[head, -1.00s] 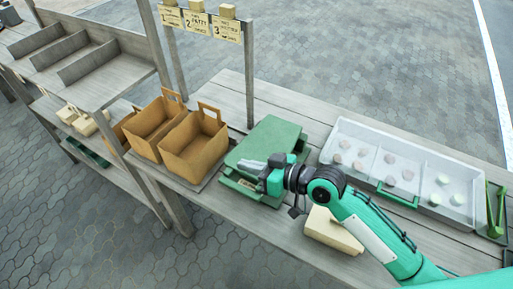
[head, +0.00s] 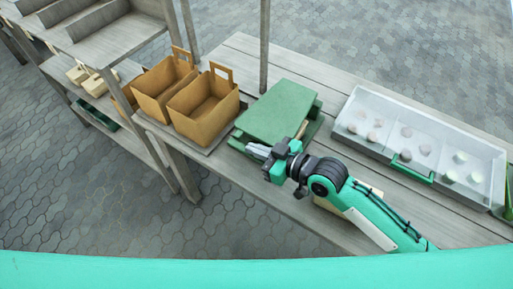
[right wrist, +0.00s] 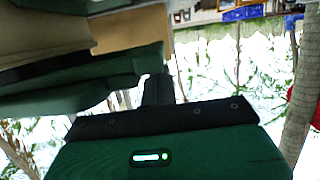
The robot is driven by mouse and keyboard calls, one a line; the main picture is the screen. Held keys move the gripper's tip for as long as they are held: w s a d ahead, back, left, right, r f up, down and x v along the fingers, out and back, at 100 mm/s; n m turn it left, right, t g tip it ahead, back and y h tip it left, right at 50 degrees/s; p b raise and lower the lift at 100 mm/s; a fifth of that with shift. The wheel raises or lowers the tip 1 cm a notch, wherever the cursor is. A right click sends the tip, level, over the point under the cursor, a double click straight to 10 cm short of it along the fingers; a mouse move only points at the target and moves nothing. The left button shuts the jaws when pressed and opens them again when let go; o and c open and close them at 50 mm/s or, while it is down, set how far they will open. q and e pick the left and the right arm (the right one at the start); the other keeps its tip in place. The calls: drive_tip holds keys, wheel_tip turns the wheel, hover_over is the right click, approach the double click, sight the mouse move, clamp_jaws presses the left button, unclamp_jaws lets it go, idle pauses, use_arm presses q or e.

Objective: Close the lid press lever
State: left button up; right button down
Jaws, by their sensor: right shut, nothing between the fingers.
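The green lid press (head: 278,110) sits on the plank table in the middle of the head view. Its broad lid lies over a green base. A small tan piece shows at its right side; I cannot make out the lever. My right gripper (head: 258,150) is shut and empty at the press's front edge, fingers pointing left. Whether it touches the press is unclear. In the right wrist view, green slabs (right wrist: 80,80) of the press fill the left, with a dark gap between them, close to the fingers (right wrist: 157,88). My left gripper is out of view.
Brown paper bags (head: 205,105) stand left of the press. A white divided tray (head: 420,140) with several round pieces and a green handle lies to the right. A pale block (head: 350,190) is partly hidden under my right arm. A post rises behind the press.

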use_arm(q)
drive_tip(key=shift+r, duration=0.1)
use_arm(e)
drive_tip(key=shift+r, duration=0.1)
